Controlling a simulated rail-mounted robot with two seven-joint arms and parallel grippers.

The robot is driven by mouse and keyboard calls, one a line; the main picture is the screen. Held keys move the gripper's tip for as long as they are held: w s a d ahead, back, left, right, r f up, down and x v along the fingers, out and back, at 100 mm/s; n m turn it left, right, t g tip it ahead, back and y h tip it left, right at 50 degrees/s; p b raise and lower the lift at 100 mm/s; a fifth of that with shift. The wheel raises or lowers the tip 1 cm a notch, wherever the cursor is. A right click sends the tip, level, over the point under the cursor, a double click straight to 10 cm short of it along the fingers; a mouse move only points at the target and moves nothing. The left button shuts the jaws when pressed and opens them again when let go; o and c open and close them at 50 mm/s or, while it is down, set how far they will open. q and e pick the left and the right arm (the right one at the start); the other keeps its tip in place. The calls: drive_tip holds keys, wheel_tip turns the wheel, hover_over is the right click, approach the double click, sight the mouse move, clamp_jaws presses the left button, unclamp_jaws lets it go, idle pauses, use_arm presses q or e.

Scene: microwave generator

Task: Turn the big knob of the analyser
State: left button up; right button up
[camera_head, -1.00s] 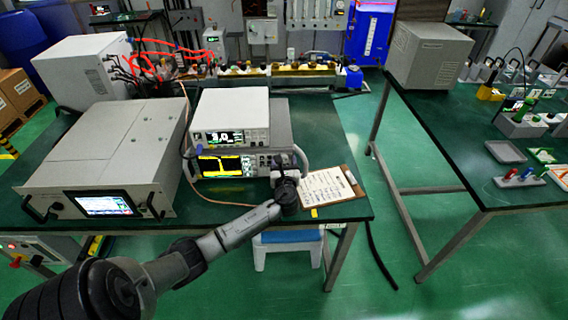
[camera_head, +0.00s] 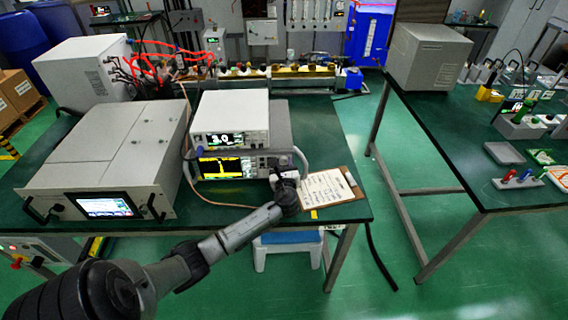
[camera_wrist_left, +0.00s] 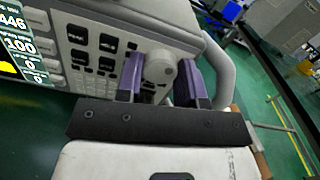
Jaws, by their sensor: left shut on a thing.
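The analyser (camera_head: 257,167) is a grey instrument with a yellow-and-black screen and side handles, on the green table under a smaller white instrument. Its big knob, a round pale grey one, shows in the left wrist view (camera_wrist_left: 159,67) at the right of a panel of buttons. My left gripper (camera_head: 284,174) is at the right end of the analyser's front. In the left wrist view its two purple-lined fingers (camera_wrist_left: 160,80) stand on either side of the knob, shut on it. In the head view the gripper hides the knob. My right gripper is in neither current view.
A clipboard (camera_head: 328,187) lies just right of the analyser, close to my left wrist. A large white box instrument (camera_head: 110,150) with a lit screen stands at the left. A thin cable (camera_head: 186,150) runs between the instruments. A second green table (camera_head: 440,150) stands at the right.

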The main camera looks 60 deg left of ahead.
use_arm(q)
drive_tip(key=shift+n, duration=1)
